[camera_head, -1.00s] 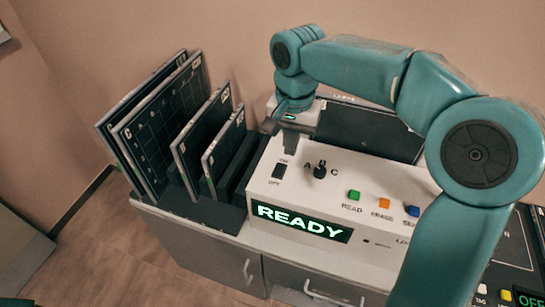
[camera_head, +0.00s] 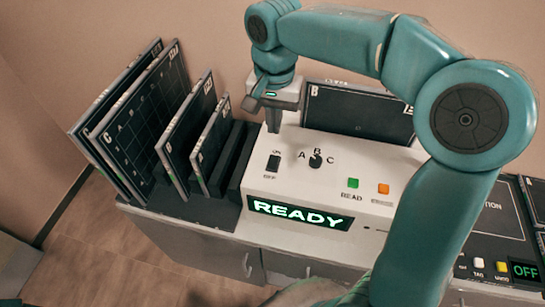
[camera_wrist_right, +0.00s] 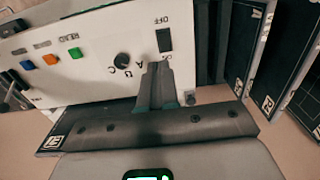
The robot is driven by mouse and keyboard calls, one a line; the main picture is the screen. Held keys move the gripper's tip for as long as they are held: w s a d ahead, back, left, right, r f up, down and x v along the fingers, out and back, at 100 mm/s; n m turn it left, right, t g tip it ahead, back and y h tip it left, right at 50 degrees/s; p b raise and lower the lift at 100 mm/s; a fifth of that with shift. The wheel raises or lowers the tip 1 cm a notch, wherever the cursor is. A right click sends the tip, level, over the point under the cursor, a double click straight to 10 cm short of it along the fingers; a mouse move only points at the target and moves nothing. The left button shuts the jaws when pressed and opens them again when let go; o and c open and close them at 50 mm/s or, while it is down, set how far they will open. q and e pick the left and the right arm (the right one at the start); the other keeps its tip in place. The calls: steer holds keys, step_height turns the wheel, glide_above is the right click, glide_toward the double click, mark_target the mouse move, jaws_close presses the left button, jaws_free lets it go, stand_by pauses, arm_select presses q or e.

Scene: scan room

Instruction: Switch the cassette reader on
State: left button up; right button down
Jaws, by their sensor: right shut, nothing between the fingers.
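The cassette reader (camera_head: 330,183) is a white box with a sloped front panel, and its display (camera_head: 300,213) glows green with READY. Its black ON/OFF rocker switch (camera_head: 273,162) sits at the panel's left and also shows in the right wrist view (camera_wrist_right: 164,41). My right gripper (camera_head: 273,126) is shut and empty, above and behind the switch. In the right wrist view its shut fingertips (camera_wrist_right: 155,68) point at the panel just beside the switch's ON end; I cannot tell whether they touch. My left gripper is not in view.
A black A/B/C knob (camera_head: 316,161) and green and orange buttons (camera_head: 353,183) are right of the switch. Dark cassettes (camera_head: 137,125) stand in a rack at the left. A dark plate marked B (camera_head: 360,113) stands behind the reader. Another unit's display (camera_head: 525,271) reads OFF.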

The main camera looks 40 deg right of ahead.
glide_above(273, 171)
step_height(273, 171, down, 12)
steer(key=shift+s+f+p, duration=0.1)
steer(key=shift+p, duration=0.25)
steer(key=shift+d+f, duration=0.1)
steer(key=shift+f, duration=0.55)
steer(key=shift+f+b, duration=0.5)
steer(key=shift+b, duration=0.15)
steer(key=shift+r+p, duration=0.3)
steer(key=shift+p, duration=0.05)
steer(key=shift+r, duration=0.1)
